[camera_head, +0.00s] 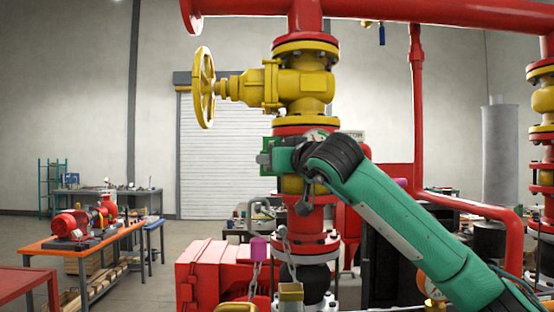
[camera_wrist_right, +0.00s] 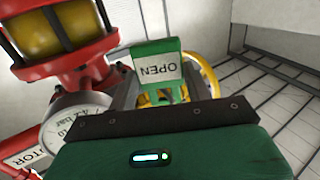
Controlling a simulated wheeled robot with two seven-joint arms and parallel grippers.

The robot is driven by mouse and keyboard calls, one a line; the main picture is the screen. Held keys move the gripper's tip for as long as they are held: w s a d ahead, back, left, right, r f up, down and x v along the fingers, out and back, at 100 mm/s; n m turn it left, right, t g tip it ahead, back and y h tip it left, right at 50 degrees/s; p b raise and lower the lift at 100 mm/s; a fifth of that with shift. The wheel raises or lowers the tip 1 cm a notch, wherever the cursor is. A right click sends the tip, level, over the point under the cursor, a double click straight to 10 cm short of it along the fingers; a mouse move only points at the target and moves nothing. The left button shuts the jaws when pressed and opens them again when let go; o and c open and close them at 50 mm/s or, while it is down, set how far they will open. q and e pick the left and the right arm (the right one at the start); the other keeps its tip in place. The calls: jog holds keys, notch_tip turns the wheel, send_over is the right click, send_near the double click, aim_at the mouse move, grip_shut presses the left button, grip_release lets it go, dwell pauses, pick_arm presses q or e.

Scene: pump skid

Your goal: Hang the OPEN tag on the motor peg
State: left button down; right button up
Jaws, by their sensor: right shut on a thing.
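The OPEN tag (camera_wrist_right: 158,68) is green with a white label, and its lettering appears upside down in the right wrist view. My right gripper (camera_wrist_right: 155,97) is shut on the tag and holds it up beyond the dark edge of the hand. In the head view my right gripper (camera_head: 271,157) is in front of the red and yellow pipe column, below the yellow valve. I cannot make out the motor peg. My left gripper is not in view.
A round gauge (camera_wrist_right: 78,118) and red flanged pipe (camera_wrist_right: 85,60) are close left of the hand in the wrist view. A yellow handwheel (camera_head: 203,88) juts out left of the column. A red box (camera_head: 205,265) and hanging chains (camera_head: 287,247) are below.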

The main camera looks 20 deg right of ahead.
jog(key=shift+w+f, duration=0.1)
jog(key=shift+f, duration=0.25)
dwell(0.4)
dwell(0.3)
jog(key=o, duration=1)
jog(key=shift+b, duration=0.3)
